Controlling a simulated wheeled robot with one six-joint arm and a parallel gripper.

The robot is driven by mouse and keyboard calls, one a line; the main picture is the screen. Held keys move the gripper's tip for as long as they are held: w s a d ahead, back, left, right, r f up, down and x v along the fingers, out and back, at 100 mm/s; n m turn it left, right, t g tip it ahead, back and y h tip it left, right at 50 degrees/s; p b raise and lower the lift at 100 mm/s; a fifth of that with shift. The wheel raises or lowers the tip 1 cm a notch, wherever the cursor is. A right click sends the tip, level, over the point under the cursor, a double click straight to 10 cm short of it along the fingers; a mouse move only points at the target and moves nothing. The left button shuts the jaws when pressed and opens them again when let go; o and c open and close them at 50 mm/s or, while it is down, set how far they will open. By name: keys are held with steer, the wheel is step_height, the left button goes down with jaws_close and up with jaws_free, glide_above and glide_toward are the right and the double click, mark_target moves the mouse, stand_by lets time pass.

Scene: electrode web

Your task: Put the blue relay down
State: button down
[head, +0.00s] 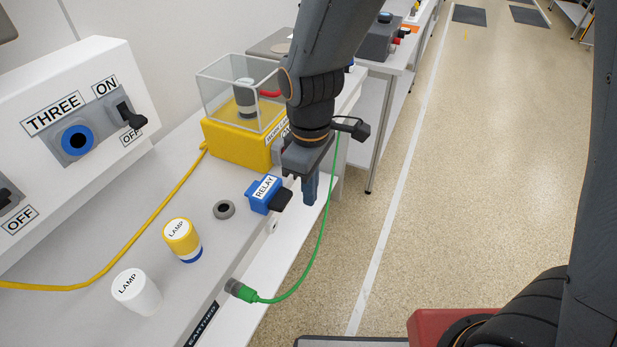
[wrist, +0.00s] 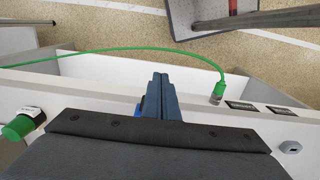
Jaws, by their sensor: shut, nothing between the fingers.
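The blue relay (head: 257,203) stands on the white bench top near its right edge in the head view, with a white RELAY label and a black part facing the edge. My gripper (head: 310,188) points down just right of the relay, by the bench edge, and its fingers are together with nothing held. In the wrist view my gripper (wrist: 160,85) shows as two closed fingers. A sliver of blue beside them there is mostly hidden, and I cannot tell whether the fingers touch the relay.
A yellow box (head: 236,145) with a clear cover stands behind. A green cable (head: 327,225) hangs past the bench edge near my gripper.

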mark_target(268, 195)
steer(key=w+a+f+p, duration=0.1)
steer(key=a+f+p, duration=0.1)
steer(key=a+f, duration=0.1)
steer(key=shift+w+a+f, duration=0.3)
steer(key=shift+a+f, duration=0.05)
steer(key=shift+f, duration=0.45)
